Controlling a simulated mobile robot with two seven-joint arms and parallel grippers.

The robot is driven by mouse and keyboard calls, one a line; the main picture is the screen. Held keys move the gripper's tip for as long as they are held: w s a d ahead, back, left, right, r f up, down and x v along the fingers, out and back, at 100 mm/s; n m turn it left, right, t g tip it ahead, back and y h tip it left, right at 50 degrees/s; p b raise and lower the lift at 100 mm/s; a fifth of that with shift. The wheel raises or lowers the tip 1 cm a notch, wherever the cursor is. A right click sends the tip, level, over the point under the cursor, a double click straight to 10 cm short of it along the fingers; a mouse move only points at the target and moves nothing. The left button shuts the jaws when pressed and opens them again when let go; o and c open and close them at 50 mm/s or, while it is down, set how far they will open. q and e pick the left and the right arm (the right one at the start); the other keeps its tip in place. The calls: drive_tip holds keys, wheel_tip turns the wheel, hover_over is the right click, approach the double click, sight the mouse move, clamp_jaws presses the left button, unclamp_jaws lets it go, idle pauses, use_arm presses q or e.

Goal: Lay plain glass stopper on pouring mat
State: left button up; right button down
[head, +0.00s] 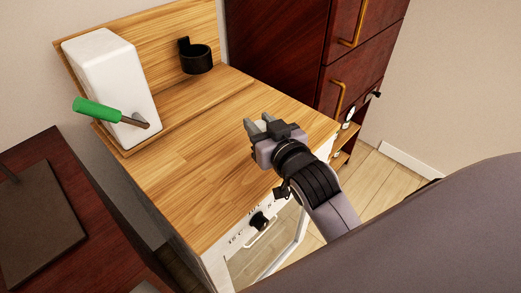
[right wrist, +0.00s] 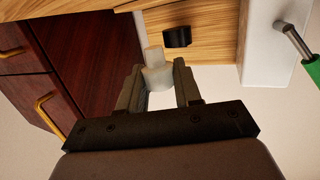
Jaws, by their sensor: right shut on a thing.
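The plain glass stopper (right wrist: 157,76) is a pale, stepped piece with a narrower upper end. It sits between the two fingers of my right gripper (head: 258,124), which is shut on it. In the head view the gripper is over the right part of the wooden counter, and the stopper is small and mostly hidden by the fingers. A dark flat mat (head: 45,225) lies on the dark red surface at lower left; I cannot tell for certain that it is the pouring mat. My left gripper is not in view.
A white block (head: 105,75) with a green-handled lever (head: 95,109) stands at the counter's left back. A black ring holder (head: 196,60) is at the back panel. A dark red cabinet (head: 350,85) stands behind at right. The middle of the wooden counter (head: 195,160) is clear.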

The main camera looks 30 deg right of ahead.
drive_tip(key=shift+f+b, duration=0.4)
drive_tip(key=shift+f, duration=3)
drive_tip(key=shift+f, duration=0.15)
drive_tip(key=c, duration=0.8)
unclamp_jaws()
